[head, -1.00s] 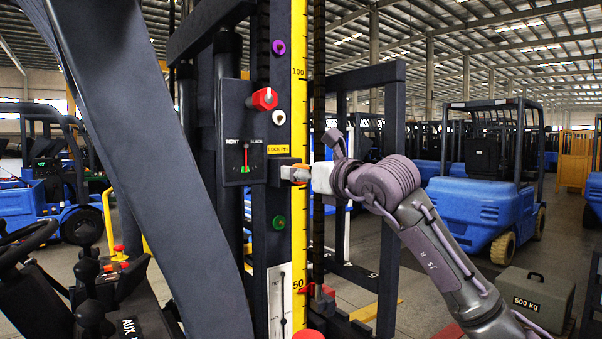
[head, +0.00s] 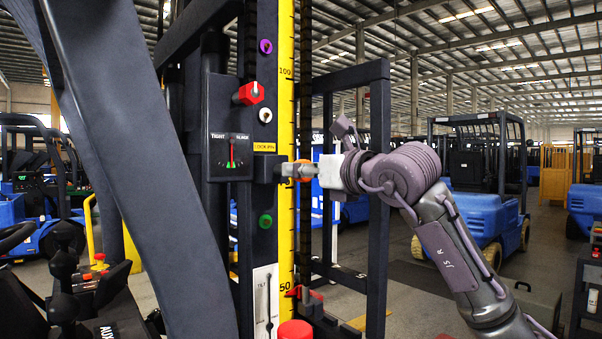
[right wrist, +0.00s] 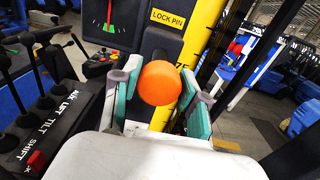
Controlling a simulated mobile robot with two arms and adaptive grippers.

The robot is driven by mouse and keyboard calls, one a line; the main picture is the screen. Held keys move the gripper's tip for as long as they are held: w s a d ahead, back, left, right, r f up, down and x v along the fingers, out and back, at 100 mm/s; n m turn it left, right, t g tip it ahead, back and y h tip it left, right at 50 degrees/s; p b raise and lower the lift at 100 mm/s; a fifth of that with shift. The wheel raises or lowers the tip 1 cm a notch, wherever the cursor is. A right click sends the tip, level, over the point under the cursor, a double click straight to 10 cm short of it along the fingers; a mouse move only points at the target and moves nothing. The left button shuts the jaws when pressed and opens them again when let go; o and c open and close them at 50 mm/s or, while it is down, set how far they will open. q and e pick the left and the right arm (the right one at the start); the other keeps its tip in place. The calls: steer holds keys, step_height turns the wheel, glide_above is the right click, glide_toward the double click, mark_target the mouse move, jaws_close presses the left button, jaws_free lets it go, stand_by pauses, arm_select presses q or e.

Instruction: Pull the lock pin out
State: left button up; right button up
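The lock pin shows as an orange ball knob (head: 304,163) in front of the dark block (head: 267,168) below the yellow LOCK PIN label. My right gripper (head: 297,171) comes in from the right at that height. In the right wrist view the orange knob (right wrist: 160,83) sits between the two teal-padded fingers (right wrist: 160,95), which appear closed against its sides. My left gripper is not in view.
A TIGHT/SLACK gauge (head: 231,153) has its needle near upright in the green. A red hex knob (head: 249,93) and green knob (head: 265,221) are on the mast beside the yellow scale (head: 286,120). A slanted dark post (head: 150,170) fills the left. Blue trucks stand behind.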

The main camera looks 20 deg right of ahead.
steer(key=o, duration=0.3)
steer(key=shift+s+d, duration=0.1)
steer(key=shift+s, duration=0.2)
steer(key=shift+o, duration=0.2)
steer(key=shift+w, duration=0.1)
steer(key=v, duration=1.2)
